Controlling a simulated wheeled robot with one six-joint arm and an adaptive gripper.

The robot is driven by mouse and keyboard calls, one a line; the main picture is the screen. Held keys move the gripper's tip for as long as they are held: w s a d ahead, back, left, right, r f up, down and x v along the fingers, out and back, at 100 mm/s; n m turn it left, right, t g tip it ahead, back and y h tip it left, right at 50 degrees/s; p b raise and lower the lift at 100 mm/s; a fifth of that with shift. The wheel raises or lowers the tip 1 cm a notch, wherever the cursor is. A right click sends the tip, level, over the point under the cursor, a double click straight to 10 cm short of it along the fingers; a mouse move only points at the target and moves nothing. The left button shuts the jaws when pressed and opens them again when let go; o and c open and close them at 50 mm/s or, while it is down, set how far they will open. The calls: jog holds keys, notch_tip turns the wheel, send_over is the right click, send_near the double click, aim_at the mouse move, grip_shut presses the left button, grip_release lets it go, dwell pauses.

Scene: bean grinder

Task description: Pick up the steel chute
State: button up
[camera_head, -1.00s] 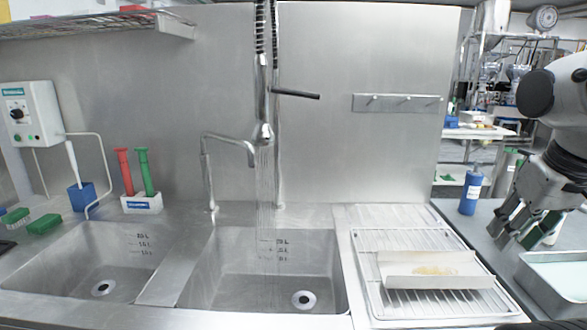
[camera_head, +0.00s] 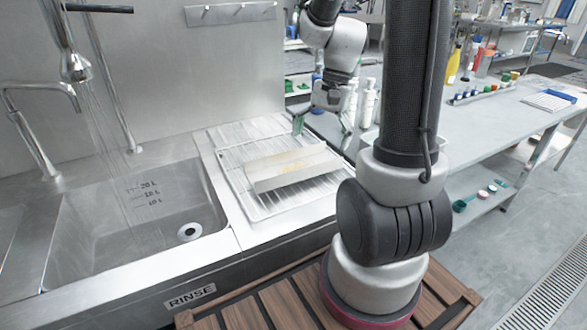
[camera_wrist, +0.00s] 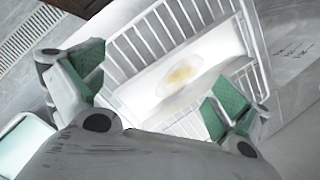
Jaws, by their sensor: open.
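The steel chute (camera_head: 290,168) is a pale, shallow trough with a yellow-brown stain on its inner face. It lies on the wire drying rack (camera_head: 262,205) beside the sink. My gripper (camera_head: 323,124) is open and empty, above the far right part of the rack and apart from the chute in the head view. In the wrist view, the chute (camera_wrist: 207,58) lies beyond and between the spread green-padded fingers (camera_wrist: 150,92).
The sink basin (camera_head: 140,215) with running water is left of the rack. White bottles (camera_head: 368,103) stand behind and right of my gripper. My arm's column blocks part of the right side. A grey table (camera_head: 500,110) stands further right.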

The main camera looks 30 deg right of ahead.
aim_at(294, 159)
jog(key=w+f+m, duration=0.1)
jog(key=w+m, duration=0.1)
jog(key=m, duration=0.1)
jog(key=shift+w+a+f+y, duration=0.15)
jog(key=shift+w+f+y, duration=0.15)
jog(key=shift+f+y, duration=0.1)
jog(key=w+a+f+m, duration=0.1)
jog(key=f, duration=0.1)
jog(key=w+a+f+m, duration=0.1)
jog(key=f+m, duration=0.1)
jog(key=w+a+f+m+t, duration=0.1)
jog(key=a+f+m, duration=0.1)
jog(key=shift+f+y, duration=0.25)
jog(key=shift+y, duration=0.05)
jog(key=shift+r, duration=0.1)
jog(key=c, duration=1.1)
